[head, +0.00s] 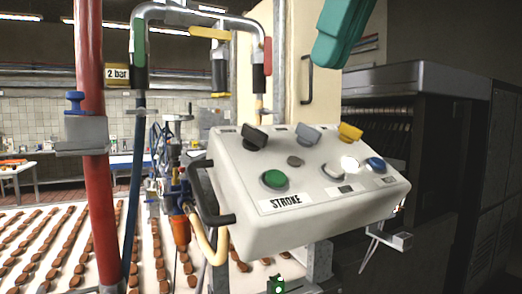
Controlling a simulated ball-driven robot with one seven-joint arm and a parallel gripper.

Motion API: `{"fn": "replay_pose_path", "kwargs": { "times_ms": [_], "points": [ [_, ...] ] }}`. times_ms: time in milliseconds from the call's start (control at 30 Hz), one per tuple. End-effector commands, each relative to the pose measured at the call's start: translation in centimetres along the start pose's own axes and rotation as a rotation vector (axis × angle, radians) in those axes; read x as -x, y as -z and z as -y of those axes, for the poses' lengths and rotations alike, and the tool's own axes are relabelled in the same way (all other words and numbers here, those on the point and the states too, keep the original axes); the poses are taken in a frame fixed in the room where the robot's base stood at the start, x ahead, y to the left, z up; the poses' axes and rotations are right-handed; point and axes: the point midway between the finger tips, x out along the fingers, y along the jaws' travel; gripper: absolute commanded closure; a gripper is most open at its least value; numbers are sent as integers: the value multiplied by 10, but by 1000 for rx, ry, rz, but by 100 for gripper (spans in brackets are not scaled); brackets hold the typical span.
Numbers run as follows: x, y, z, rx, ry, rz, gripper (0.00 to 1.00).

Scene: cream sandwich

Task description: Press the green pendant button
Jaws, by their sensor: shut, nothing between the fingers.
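The green button (275,179) is a round cap in a dark collar on the sloping top face of a pale control box (299,226). It sits at the left, just above a white label reading STROKE. The button is fully visible and nothing touches it. A teal tapered part, which looks like the tip of my gripper (333,52), enters from the top edge. It points down and left, above and to the right of the button, clearly apart from it. It looks shut and empty; the rest is out of frame.
The box also carries a blue button (375,165), a glowing white lamp (349,163), a black switch (254,137), a grey switch (308,134) and a yellow switch (350,132). A black handle (205,192) juts from its left side. A red post (94,140) stands left.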

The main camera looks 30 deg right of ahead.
Motion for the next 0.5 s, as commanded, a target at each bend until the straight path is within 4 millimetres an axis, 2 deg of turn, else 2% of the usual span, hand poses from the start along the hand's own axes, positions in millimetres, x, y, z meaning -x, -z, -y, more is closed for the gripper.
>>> {"fn": "replay_pose_path", "kwargs": {
  "times_ms": [500],
  "points": [
    [-4, 0, 0, 1, 1, -1, 100]
  ]
}}
